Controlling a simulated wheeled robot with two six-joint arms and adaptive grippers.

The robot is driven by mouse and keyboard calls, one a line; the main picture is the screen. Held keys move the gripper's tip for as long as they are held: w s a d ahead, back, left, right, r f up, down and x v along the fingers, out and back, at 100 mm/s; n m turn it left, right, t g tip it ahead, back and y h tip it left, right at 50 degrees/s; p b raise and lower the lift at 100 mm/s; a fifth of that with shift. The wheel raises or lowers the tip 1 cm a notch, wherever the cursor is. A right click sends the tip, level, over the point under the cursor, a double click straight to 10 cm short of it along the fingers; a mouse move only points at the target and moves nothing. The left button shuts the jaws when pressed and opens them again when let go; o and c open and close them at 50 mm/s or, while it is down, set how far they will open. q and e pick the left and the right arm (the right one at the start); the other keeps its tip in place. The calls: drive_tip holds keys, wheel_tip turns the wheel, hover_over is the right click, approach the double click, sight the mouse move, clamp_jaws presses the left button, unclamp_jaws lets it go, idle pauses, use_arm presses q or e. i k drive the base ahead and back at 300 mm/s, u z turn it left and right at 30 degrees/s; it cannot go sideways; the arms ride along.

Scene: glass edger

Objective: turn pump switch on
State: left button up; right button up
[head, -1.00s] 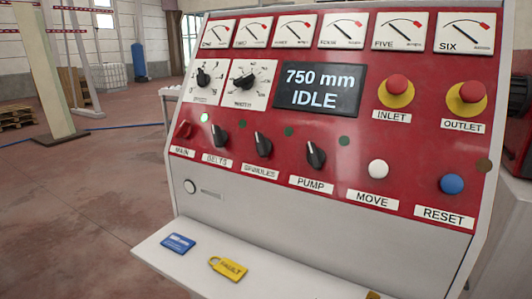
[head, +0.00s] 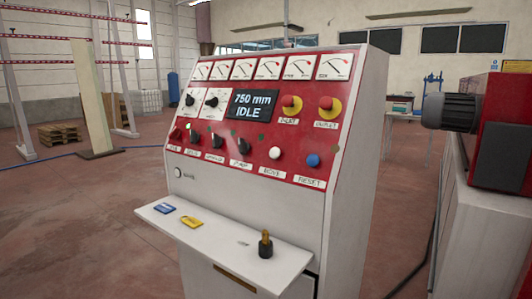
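The pump switch (head: 243,145) is a black rotary knob in the lower row of the red control panel (head: 296,142), above a label reading PUMP. Its pointer leans up and to the left, much like the spindles knob (head: 217,141) beside it. A small dark green lamp (head: 262,136) sits to its upper right and looks unlit. The display (head: 254,105) reads 750 mm IDLE. Neither of my grippers is in view, and nothing touches the switch.
White move (head: 275,153) and blue reset (head: 313,160) buttons sit right of the switch. A red machine with a motor (head: 452,110) stands at right.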

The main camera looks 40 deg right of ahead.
sight(244, 147)
drive_tip(key=k, duration=0.15)
drive_tip(key=z, duration=1.25)
